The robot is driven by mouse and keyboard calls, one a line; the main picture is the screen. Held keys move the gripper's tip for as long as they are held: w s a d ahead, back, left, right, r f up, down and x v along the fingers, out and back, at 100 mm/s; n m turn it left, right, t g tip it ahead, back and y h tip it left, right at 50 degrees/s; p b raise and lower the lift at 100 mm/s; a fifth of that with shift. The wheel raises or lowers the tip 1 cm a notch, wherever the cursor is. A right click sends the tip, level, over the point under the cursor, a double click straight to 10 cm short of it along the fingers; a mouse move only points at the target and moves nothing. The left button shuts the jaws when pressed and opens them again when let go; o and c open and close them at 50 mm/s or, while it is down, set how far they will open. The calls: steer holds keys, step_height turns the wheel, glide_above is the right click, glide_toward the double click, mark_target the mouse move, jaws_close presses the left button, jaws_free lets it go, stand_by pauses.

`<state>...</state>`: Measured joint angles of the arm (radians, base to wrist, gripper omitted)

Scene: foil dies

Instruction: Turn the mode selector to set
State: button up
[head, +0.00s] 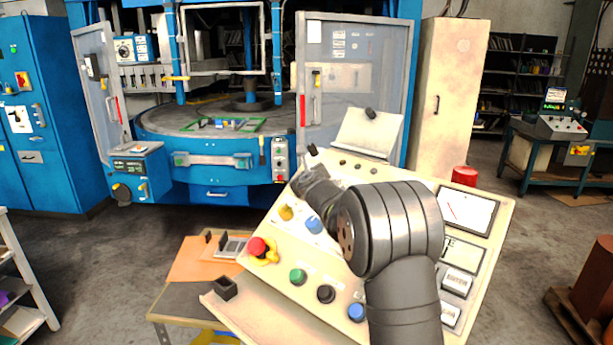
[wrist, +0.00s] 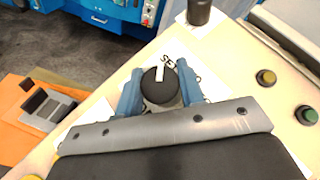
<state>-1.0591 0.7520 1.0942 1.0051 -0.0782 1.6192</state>
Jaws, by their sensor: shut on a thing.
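The mode selector (wrist: 158,88) is a round black knob with a white pointer mark, seen in the wrist view on a cream control panel (wrist: 112,97). Its pointer aims up in the picture, close to a partly visible SET label (wrist: 169,60) just above and right of it. My gripper (wrist: 158,92) has its blue fingers shut on the knob, one on each side. In the head view my gripper (head: 312,185) is over the upper left part of the panel, and my arm hides the selector there.
The panel also carries a red emergency button (head: 257,246), a green button (head: 298,276), a black button (head: 326,293) and a blue button (head: 356,312). In the wrist view a black lever handle (wrist: 199,11) stands just above the selector. A blue press (head: 207,135) stands behind.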

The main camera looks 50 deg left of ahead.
stand_by(0.5)
steer(key=o, duration=1)
steer(key=v, duration=1.7)
steer(key=shift+r, duration=0.25)
steer(key=shift+d, duration=0.1)
steer(key=x, duration=1.6)
steer(key=shift+f, duration=0.25)
